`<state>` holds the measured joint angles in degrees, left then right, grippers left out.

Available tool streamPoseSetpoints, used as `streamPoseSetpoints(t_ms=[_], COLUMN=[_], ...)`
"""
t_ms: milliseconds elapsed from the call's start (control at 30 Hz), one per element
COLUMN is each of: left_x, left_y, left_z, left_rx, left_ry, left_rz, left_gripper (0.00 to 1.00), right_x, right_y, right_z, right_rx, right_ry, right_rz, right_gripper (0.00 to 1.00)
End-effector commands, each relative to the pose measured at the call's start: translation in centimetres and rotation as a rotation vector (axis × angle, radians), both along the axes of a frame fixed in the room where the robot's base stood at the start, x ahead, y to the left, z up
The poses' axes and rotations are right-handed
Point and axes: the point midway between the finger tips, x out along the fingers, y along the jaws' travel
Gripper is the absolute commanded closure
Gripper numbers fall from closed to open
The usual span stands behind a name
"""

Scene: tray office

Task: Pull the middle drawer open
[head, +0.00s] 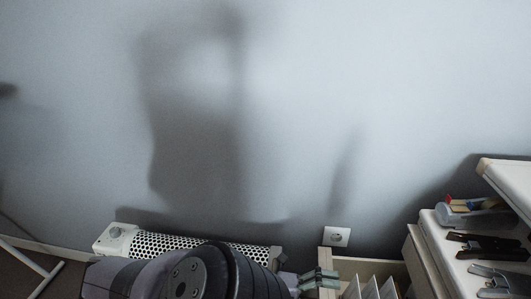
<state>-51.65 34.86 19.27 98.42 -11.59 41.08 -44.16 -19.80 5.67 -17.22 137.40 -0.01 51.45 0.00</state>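A pale drawer (366,263) stands out to the left from the white cabinet (425,262) at the lower right. Upright white dividers (370,289) show inside it. The frame's bottom edge cuts the drawer off, and I cannot tell which drawer of the cabinet it is. My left arm comes in along the bottom, and its gripper (318,281) is at the drawer's left end. Its grey-green fingers overlap the drawer's edge there. Its grip and the handle are not clear to see. My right gripper is out of view.
A clear box (470,217) with small coloured things, a black stapler-like object (487,246) and a metal clip-like object (496,281) lie on the cabinet top. A white perforated heater (180,246) stands by the wall behind my arm.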

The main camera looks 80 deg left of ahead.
Motion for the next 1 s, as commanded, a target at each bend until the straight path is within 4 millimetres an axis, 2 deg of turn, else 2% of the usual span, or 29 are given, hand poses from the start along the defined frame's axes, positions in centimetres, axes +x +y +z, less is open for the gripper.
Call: streamPoseSetpoints(t_ms=[33,1000], left_x=[0.2,-6.1], left_y=[-0.1,2.5], left_z=[1.6,1.5], left_rx=[-0.012,-0.01], left_ry=[-0.034,-0.033], left_rz=[-0.011,-0.011], left_gripper=[0.22,0.22], right_x=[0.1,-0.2], right_y=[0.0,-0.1], right_z=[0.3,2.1], right_rx=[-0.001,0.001], right_ry=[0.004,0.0], right_rz=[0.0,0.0], right_gripper=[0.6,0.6])
